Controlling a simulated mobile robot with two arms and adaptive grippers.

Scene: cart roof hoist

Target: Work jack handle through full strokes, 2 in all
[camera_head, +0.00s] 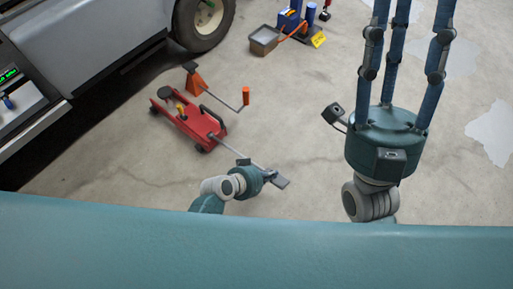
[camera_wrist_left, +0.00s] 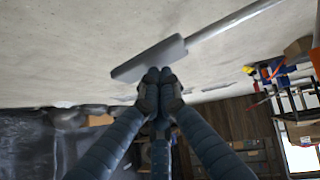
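The red floor jack (camera_head: 188,120) stands on the concrete floor beside the grey vehicle. Its grey handle rod (camera_head: 229,148) slopes toward me and ends in a flat grey grip (camera_head: 280,182). My left gripper (camera_head: 268,175) is at that grip; its fingers are mostly hidden in the head view. In the left wrist view, my left fingertips (camera_wrist_left: 160,84) are drawn together against the flat grip (camera_wrist_left: 150,58), and the rod (camera_wrist_left: 235,20) runs up to the right. My right gripper (camera_head: 404,40) points up at the right, apart from the jack; its fingertips are out of frame.
An orange jack stand (camera_head: 194,80) is just behind the jack, with a bent rod and orange cylinder (camera_head: 245,96) beside it. The vehicle's wheel (camera_head: 205,20) is behind. A grey tray (camera_head: 265,40) and blue equipment (camera_head: 289,20) stand farther back. The floor to the right is clear.

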